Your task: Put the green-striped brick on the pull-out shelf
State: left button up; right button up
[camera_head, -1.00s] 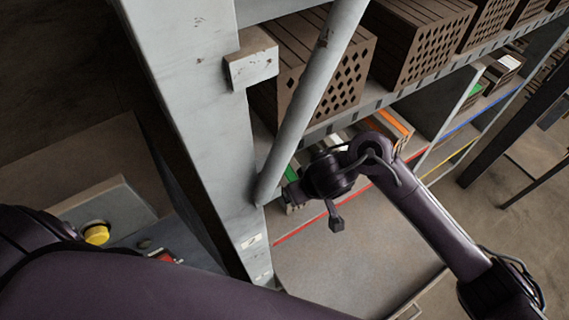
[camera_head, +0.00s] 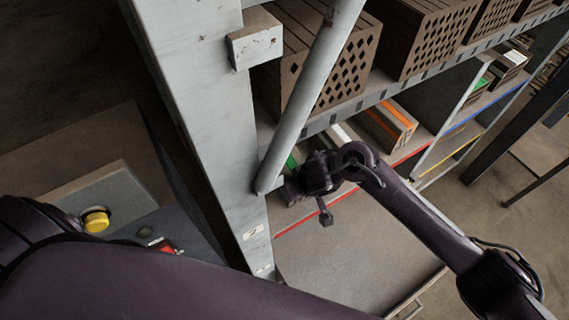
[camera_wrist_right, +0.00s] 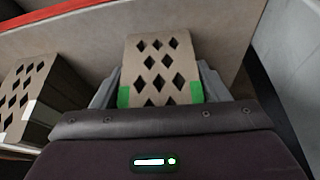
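The green-striped brick (camera_wrist_right: 162,72) is in the right wrist view with its diamond-holed face towards the camera. In the head view only its green stripe (camera_head: 291,161) shows beside the post; the wrist hides much of it. My right gripper (camera_wrist_right: 160,85) has one finger on either side of the brick, close against it. Whether the fingers are clamped or only around it I cannot tell. The right wrist also shows in the head view at the bay's front. The pull-out shelf (camera_head: 345,262) is a bare grey board sticking out below the bay. My left gripper is out of view.
A white-striped brick (camera_wrist_right: 28,95) and an orange-striped brick (camera_head: 386,122) stand beside it in the bay. An upper shelf (camera_head: 410,88) with large bricks lies above. A grey upright (camera_head: 205,110) and a slanted brace (camera_head: 310,95) are close on the left.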

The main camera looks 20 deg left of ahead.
aim_at(358, 268)
jog(key=k+l, duration=0.1)
jog(key=k, duration=0.4)
jog(key=k+l, duration=0.15)
jog(key=k, duration=0.35)
jog(key=j+z, duration=0.05)
